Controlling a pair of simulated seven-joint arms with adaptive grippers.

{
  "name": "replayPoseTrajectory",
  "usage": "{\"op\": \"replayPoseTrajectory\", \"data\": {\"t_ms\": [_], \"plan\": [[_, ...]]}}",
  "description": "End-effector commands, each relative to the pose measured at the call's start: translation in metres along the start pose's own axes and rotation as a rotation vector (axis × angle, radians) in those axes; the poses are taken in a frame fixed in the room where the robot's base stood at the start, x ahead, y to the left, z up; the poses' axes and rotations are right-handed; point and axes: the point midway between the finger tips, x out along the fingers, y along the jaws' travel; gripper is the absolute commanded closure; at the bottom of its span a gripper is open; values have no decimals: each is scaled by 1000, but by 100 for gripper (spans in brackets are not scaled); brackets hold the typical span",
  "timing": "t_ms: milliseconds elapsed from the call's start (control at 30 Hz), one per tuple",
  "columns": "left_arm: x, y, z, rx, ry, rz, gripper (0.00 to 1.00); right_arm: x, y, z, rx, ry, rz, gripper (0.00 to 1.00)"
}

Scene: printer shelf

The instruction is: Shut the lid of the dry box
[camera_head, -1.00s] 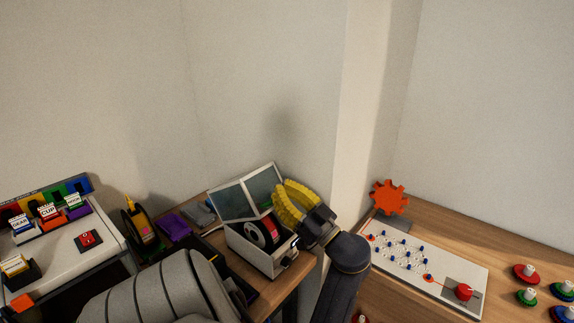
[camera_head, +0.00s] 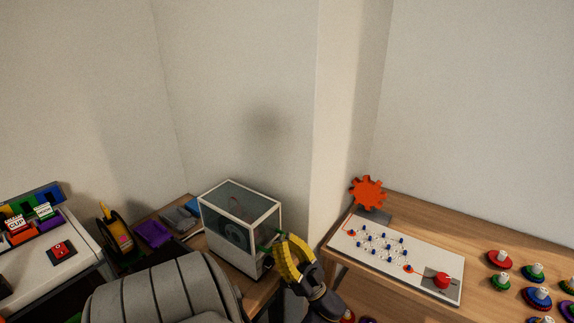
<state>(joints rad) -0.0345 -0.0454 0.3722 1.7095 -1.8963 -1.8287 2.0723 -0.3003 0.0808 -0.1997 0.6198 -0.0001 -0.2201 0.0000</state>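The dry box (camera_head: 252,262) stands on the wooden shelf right of my big grey arm link. Its clear, white-framed lid (camera_head: 241,197) is down over the box and looks shut; any thin gap at the rim is too small to tell. A dark filament spool shows dimly through its panels.
Purple (camera_head: 153,233) and grey (camera_head: 180,218) pieces lie left of the box. A wall corner stands behind it. On the right bench are a white pegged board (camera_head: 385,285) with a red knob, an orange gear (camera_head: 368,193) and several coloured discs.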

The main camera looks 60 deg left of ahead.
Motion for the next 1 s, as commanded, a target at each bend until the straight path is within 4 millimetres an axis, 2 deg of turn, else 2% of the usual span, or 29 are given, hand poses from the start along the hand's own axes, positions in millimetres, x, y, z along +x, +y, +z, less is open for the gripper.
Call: {"op": "replayPoseTrajectory", "data": {"t_ms": [633, 767, 1000], "plan": [[-1, -1, 4, 3, 6, 2, 100, 0, 0, 0, 0, 1, 0, 0], [5, -1, -4, 0, 9, -1, 100, 0, 0, 0, 0, 1, 0, 0], [24, 0, -31, -4, 13, -1, 100, 0, -1, -1, 0, 1, -1, 0]]}}
